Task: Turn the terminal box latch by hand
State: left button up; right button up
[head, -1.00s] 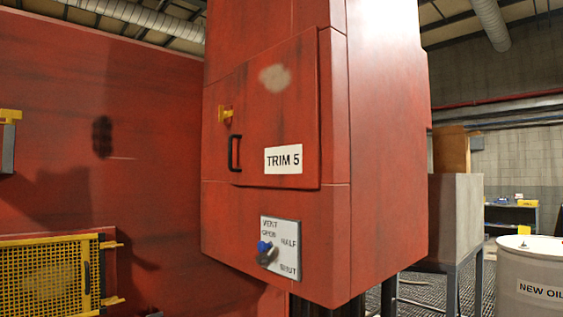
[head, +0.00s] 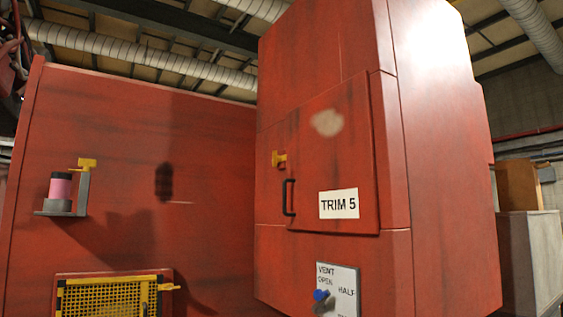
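A red terminal box (head: 330,90) labelled TRIM 5 fills the middle and right of the head view. Its door (head: 345,150) appears closed. A yellow latch (head: 279,159) sits at the door's left edge, above a black pull handle (head: 288,197). Neither of my grippers is in view, and nothing touches the latch.
Below the door is a VENT plate (head: 338,290) with a blue knob (head: 320,295), cut off at the bottom. Left are a yellow mesh guard (head: 105,298) and a bracket (head: 60,213) holding a pink-and-dark cylinder (head: 61,187). A grey cabinet (head: 530,260) stands right.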

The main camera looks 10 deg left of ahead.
aim_at(276, 158)
jog(key=i+j+u, duration=0.25)
jog(key=i+j, duration=0.25)
jog(key=j, duration=0.2)
jog(key=i+j+u, duration=0.2)
jog(key=i+j, duration=0.35)
